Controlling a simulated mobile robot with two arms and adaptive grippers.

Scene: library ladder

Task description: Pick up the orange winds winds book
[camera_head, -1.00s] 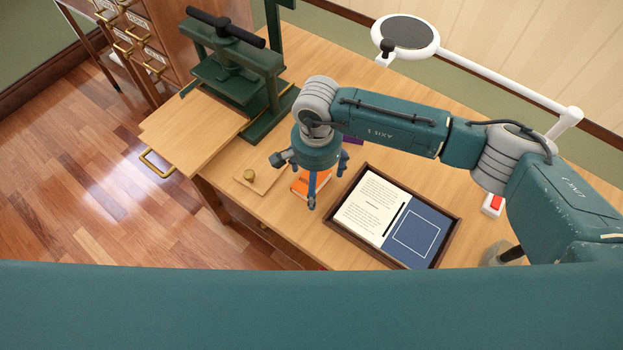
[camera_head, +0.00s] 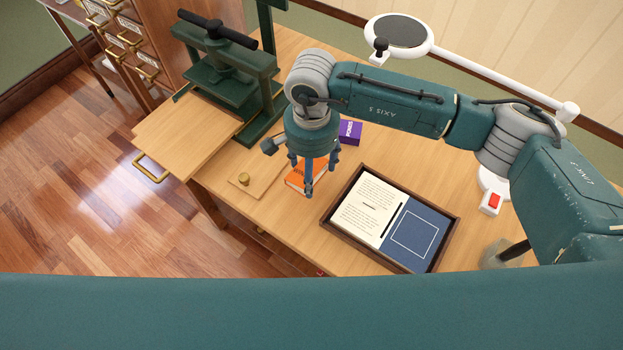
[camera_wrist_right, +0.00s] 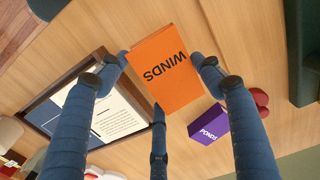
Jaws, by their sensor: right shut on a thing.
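The orange book (camera_head: 303,179) lies on the wooden desk, left of the framed tray and partly hidden under my right gripper (camera_head: 312,172). In the right wrist view the orange book (camera_wrist_right: 165,72) shows the black word WINDS on its cover. The three blue fingers of my right gripper (camera_wrist_right: 158,78) are around it, closed in on its sides. I cannot tell any gap between the book and the desk. My left gripper is not in view.
A purple book (camera_head: 350,132) marked PONDS stands close behind. A dark-framed tray (camera_head: 445,243) with a page and blue panel lies to the right. A small board with a brass knob (camera_head: 244,179) is left; a green press (camera_head: 228,70) stands behind.

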